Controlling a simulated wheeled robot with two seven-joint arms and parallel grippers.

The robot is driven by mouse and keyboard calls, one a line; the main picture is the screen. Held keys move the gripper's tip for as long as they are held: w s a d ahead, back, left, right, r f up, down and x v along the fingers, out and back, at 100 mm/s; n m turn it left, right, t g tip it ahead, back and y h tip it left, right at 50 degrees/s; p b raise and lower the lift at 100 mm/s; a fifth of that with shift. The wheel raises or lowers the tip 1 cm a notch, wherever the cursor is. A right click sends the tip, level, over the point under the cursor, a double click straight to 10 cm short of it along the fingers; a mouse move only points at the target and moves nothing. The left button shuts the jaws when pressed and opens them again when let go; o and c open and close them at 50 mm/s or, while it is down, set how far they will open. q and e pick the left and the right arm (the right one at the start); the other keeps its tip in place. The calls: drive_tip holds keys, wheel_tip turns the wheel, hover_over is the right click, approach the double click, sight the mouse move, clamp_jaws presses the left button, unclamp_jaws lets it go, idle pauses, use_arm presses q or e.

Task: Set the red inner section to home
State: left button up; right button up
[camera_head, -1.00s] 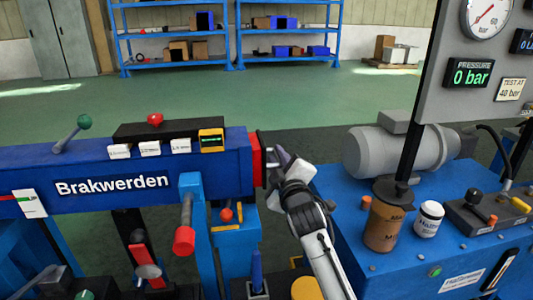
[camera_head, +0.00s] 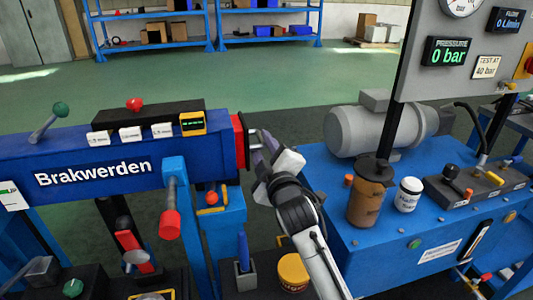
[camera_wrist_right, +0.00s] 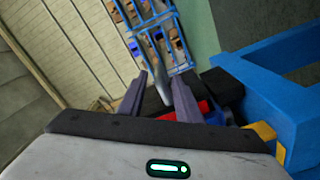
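The red inner section (camera_head: 238,142) shows as a short red band at the right end of the blue boom marked Brakwerden (camera_head: 60,165). A dark end piece with a small handle (camera_head: 248,140) sits on its right face. My right gripper (camera_head: 259,147) is right beside this handle, coming from the lower right. In the right wrist view its two fingers (camera_wrist_right: 160,88) are apart, with red and black parts beyond and below them. I cannot tell whether a finger touches the handle. My left gripper is not in view.
A red-tipped lever (camera_head: 170,222) and a blue post stand in front of the boom. A blue bench (camera_head: 400,240) at the right carries a grey motor (camera_head: 370,130), a brown can (camera_head: 369,195) and a white jar (camera_head: 408,194). Green floor lies behind.

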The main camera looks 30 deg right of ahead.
drive_tip(key=s, duration=0.2)
drive_tip(key=s+a, duration=0.1)
drive_tip(key=s, duration=0.2)
drive_tip(key=shift+s, duration=0.15)
drive_tip(key=shift+s+a, duration=0.1)
drive_tip(key=shift+s, duration=0.1)
